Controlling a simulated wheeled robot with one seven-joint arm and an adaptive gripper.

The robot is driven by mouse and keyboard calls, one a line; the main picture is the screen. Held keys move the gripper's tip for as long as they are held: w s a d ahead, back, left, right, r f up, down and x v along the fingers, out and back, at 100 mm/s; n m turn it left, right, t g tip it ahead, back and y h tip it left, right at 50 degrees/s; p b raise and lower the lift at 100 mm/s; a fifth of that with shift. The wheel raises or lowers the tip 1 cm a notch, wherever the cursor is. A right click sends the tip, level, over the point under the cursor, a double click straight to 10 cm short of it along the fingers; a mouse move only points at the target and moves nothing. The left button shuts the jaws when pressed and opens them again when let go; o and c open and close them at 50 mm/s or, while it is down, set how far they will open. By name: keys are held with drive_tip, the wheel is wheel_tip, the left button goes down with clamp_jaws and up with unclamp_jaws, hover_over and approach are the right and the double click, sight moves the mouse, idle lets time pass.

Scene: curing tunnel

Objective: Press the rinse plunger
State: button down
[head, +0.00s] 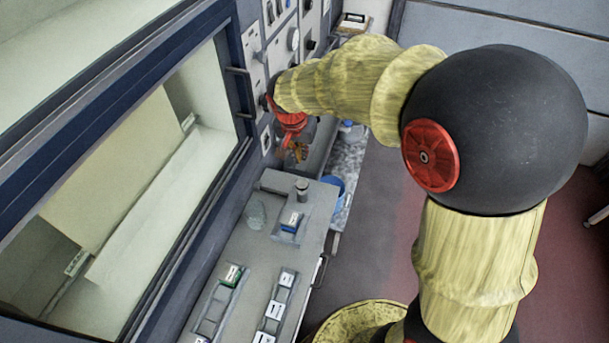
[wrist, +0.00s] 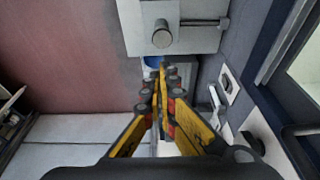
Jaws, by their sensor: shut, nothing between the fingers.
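My gripper (wrist: 160,72) has its yellow fingers together and holds nothing. In the head view my gripper (head: 297,152) hangs beside the machine front, beyond the far end of the grey bench. A short round grey knob (wrist: 162,35) stands on a pale plate (wrist: 138,18) at the top of the wrist view, apart from the fingertips in the picture. A thin side rod (wrist: 200,22) shows to its right. No label marks the rinse plunger, and I cannot tell whether this knob is it. A grey cylinder (head: 302,187) stands on the bench in the head view.
The grey bench (head: 255,270) holds a blue-labelled block (head: 290,222) and label trays (head: 275,305). A blue container (head: 334,188) is at its right. The machine's dark blue window frame (head: 228,120) borders the left. Panel switches (wrist: 230,85) lie right of my fingers. Reddish floor is open.

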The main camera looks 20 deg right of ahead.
hover_over(305, 180)
drive_tip(key=f, duration=0.8)
drive_tip(key=s+f, duration=0.1)
drive_tip(key=f, duration=0.2)
drive_tip(key=shift+a+f+b, duration=0.2)
drive_tip(key=shift+f+b, duration=0.2)
drive_tip(key=shift+f, duration=0.9)
